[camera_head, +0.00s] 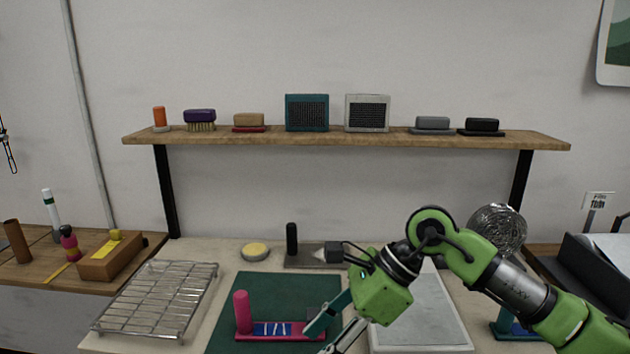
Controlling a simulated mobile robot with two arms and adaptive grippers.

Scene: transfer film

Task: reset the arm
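My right arm comes in from the right, bent at the elbow, with its green gripper (318,343) pointing down and left over the front of the workbench. Its two fingers stand apart, with nothing seen held between them; the tip of the nearer finger reaches the bottom edge of the picture. The teal finger overlaps the right end of a pink base with an upright pink post (242,312) and blue strips. I cannot tell whether it touches. This pink piece is on a dark green mat (262,287). My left gripper is not in view.
A wire rack (160,298) lies at the left of the bench. A yellow-topped round pad (256,252) and a black-handled plate (292,240) are at the back. A pale panel (432,318) lies right of the gripper. A wall shelf (350,139) holds brushes and blocks.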

